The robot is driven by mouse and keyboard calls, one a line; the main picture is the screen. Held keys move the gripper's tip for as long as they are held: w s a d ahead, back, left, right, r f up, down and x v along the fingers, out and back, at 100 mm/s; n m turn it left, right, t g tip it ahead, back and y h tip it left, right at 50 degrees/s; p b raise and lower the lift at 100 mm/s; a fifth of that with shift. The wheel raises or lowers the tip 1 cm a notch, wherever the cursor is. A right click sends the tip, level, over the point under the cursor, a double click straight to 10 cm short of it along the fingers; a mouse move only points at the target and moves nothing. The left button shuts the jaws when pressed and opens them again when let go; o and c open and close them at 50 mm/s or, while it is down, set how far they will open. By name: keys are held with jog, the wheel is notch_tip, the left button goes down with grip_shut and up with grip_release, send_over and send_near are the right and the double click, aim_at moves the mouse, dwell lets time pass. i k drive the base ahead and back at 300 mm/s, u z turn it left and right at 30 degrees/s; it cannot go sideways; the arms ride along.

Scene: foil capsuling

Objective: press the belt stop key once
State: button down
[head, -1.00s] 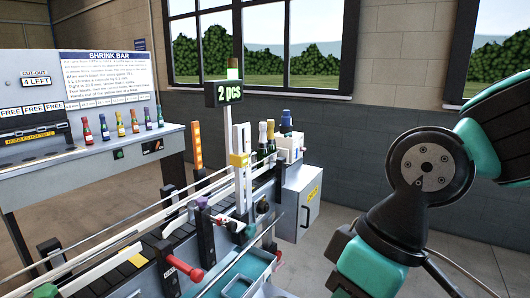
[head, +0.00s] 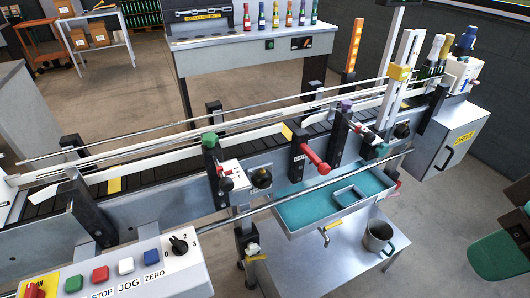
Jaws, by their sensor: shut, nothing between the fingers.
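The control panel (head: 188,279) of the belt is at the lower left of the head view. On it, a red key (head: 100,274) stands above the label STOP. A black rotary knob (head: 180,244) is at the panel's right end. A red button on a yellow plate (head: 38,287) is cut by the lower left edge.
The conveyor (head: 40,208) with rails and posts runs behind the panel. A red-handled clamp (head: 314,158) juts forward. A teal tray (head: 320,205) and a metal mug (head: 380,237) are right of the panel. Bottles (head: 432,56) stand at the belt's far right end.

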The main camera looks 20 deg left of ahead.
aim_at(100, 275)
jog(key=u, duration=2.1)
